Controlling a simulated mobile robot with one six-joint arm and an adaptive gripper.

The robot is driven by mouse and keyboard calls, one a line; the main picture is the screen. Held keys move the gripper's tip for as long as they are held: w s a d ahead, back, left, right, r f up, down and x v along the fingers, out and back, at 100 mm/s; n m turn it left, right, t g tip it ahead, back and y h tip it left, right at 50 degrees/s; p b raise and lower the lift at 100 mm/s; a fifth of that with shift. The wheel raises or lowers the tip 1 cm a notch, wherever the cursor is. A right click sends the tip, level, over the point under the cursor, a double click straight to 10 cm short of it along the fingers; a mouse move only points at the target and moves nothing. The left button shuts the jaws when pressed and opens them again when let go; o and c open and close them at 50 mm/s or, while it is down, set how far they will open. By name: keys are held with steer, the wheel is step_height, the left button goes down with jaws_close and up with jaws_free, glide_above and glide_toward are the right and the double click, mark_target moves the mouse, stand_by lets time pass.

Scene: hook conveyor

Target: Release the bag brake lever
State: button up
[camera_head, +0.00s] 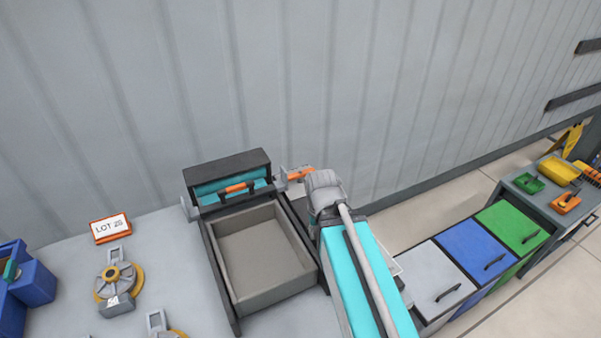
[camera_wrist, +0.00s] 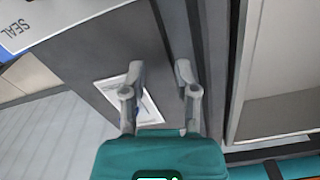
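An orange lever-like piece (camera_head: 300,173) shows just left of my arm's grey wrist in the head view, partly hidden by it. An orange handle (camera_head: 240,187) lies across the teal roller (camera_head: 208,190) under a black cover. I cannot tell which of the two is the bag brake lever. My gripper (camera_wrist: 158,72) is open in the wrist view, its two grey fingers apart with nothing between them. It faces a dark grey panel (camera_wrist: 90,60) with a white label (camera_wrist: 148,108). In the head view the fingers are hidden behind my arm.
A grey open tray (camera_head: 285,232) sits below the roller. A LOT 25 sign (camera_head: 110,228), a round yellow-and-grey device (camera_head: 118,284) and blue bins (camera_head: 35,282) are at left. White, blue and green lidded bins (camera_head: 465,246) stand at right. A corrugated wall closes the back.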

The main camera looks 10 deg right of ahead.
steer(key=shift+r, duration=0.25)
steer(key=c, duration=0.4)
step_height(320, 180, up, 15)
steer(key=p, duration=1.5)
steer(key=shift+f, duration=0.2)
jaws_close()
steer(key=shift+d, duration=0.15)
